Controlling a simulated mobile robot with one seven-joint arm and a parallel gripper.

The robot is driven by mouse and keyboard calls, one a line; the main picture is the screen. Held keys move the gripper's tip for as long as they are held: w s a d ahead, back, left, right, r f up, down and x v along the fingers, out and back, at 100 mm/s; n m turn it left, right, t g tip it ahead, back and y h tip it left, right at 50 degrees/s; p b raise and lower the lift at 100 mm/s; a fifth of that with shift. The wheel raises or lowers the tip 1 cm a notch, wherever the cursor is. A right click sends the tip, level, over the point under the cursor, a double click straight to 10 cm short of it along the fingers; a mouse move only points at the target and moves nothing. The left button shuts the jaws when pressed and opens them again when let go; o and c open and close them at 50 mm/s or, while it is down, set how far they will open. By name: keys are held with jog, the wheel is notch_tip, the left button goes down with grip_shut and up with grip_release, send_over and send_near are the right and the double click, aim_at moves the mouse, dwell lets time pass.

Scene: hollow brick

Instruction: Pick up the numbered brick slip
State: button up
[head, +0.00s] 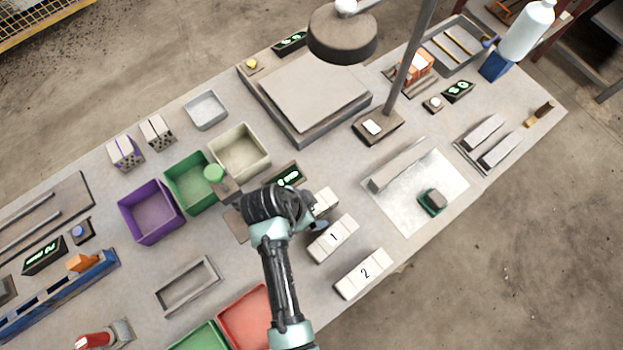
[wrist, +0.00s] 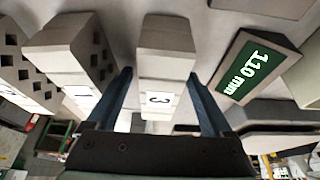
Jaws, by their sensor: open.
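Three pale numbered brick slips lie in a row. Slip 1 (head: 332,239) and slip 2 (head: 363,274) are in clear view from the head. The third slip (head: 325,202) is partly hidden by my arm. In the wrist view, the slip marked 3 (wrist: 165,62) lies between the two blue fingers of my gripper (wrist: 162,82), with a gap showing on each side. My gripper is open and holds nothing. In the head view my gripper (head: 318,224) is mostly hidden by my wrist, with a blue finger showing beside slip 1.
Green (head: 190,205) and cream (head: 262,170) bins stand behind, and a lamp post (head: 410,60) rises at the back.

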grip_shut()
dwell(0.3)
jog(key=shift+r, duration=0.1)
